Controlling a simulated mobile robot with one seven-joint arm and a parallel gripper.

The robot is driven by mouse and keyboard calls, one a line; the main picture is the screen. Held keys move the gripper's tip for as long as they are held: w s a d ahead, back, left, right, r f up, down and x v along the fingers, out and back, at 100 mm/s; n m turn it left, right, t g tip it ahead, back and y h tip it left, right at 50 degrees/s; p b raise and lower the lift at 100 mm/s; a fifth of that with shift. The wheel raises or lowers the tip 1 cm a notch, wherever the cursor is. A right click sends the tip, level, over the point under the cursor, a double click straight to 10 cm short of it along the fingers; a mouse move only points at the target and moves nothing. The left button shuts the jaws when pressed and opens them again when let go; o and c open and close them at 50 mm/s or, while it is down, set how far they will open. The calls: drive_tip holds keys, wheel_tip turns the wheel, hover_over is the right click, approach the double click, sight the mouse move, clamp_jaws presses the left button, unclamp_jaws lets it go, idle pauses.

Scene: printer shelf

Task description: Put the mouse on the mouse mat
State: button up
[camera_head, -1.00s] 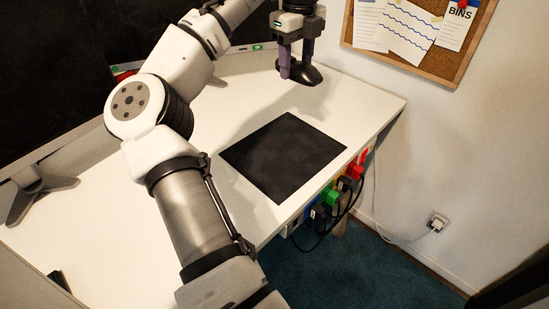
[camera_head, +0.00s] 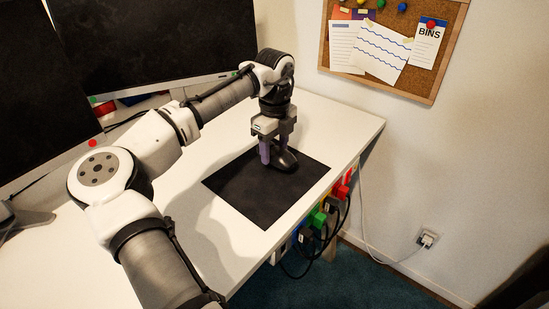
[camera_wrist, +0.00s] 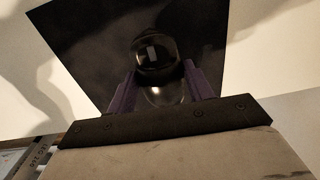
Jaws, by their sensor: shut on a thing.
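The black mouse (camera_head: 285,160) is between the purple fingers of my gripper (camera_head: 275,154), which is shut on it. They are over the far part of the black mouse mat (camera_head: 252,200). The mat lies flat on the white desk. In the wrist view the glossy mouse (camera_wrist: 157,62) sits between the fingers (camera_wrist: 160,88), with the dark mat (camera_wrist: 90,50) behind it. The mouse is low over the mat; I cannot tell whether it touches it.
The white desk (camera_head: 325,120) is clear to the right of the mat. Dark monitors (camera_head: 150,45) stand at the back left. Coloured plugs and cables (camera_head: 320,218) hang at the desk's right edge. A cork board (camera_head: 395,45) is on the wall.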

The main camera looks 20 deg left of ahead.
sight(274, 149)
drive_tip(key=shift+f, duration=1.65)
drive_tip(key=o, duration=1)
drive_tip(key=shift+f, duration=0.1)
wheel_tip(274, 149, up, 12)
drive_tip(key=shift+r+p, duration=0.15)
drive_tip(key=shift+p, duration=0.15)
